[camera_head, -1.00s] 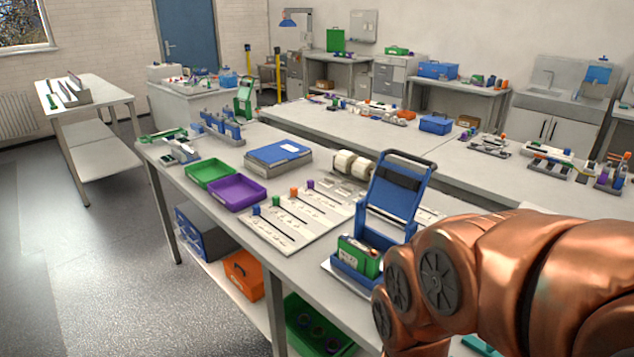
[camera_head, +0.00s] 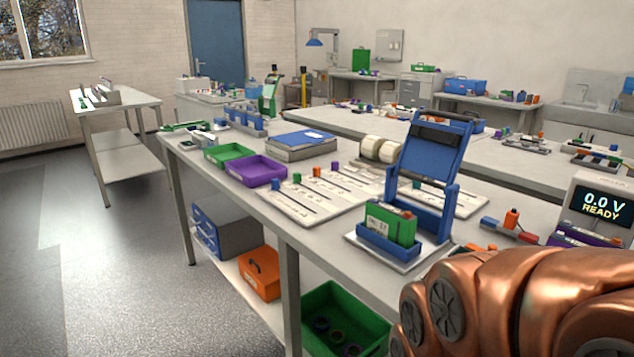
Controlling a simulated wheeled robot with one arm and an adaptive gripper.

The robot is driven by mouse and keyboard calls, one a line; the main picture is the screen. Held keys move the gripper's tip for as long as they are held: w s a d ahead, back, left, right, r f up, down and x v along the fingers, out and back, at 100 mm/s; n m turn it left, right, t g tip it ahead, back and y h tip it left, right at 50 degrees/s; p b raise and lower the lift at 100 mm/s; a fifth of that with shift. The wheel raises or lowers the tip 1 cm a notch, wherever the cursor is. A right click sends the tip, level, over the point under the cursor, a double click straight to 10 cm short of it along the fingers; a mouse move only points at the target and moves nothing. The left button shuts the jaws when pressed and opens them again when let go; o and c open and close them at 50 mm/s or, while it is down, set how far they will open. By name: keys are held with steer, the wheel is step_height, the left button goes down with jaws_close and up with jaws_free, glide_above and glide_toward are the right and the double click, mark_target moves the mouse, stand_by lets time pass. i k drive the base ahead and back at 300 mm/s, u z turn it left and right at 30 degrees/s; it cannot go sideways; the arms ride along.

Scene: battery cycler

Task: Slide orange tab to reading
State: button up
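A white board (camera_head: 318,206) with several printed scale strips lies on the near bench. Coloured tabs stand in a row along its far-left edge. The orange tab (camera_head: 316,171) stands between a green tab (camera_head: 297,178) and a purple tab (camera_head: 334,166). A blue tab (camera_head: 276,184) is at the near end of the row. The scale marks are too small to read. A display (camera_head: 602,207) at the right reads "0.0 V READY". Only my copper arm shows, at the lower right; my gripper is not in view.
A blue upright fixture (camera_head: 425,165) holding a green block (camera_head: 391,223) stands right of the board. Purple (camera_head: 257,170) and green (camera_head: 229,153) trays lie to its left. A blue-topped box (camera_head: 302,142) and white rolls (camera_head: 380,149) are behind it. Floor at left is clear.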

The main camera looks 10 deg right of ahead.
mark_target(316, 169)
steer(key=u, duration=0.5)
steer(key=i, duration=0.95)
steer(key=u, duration=0.55)
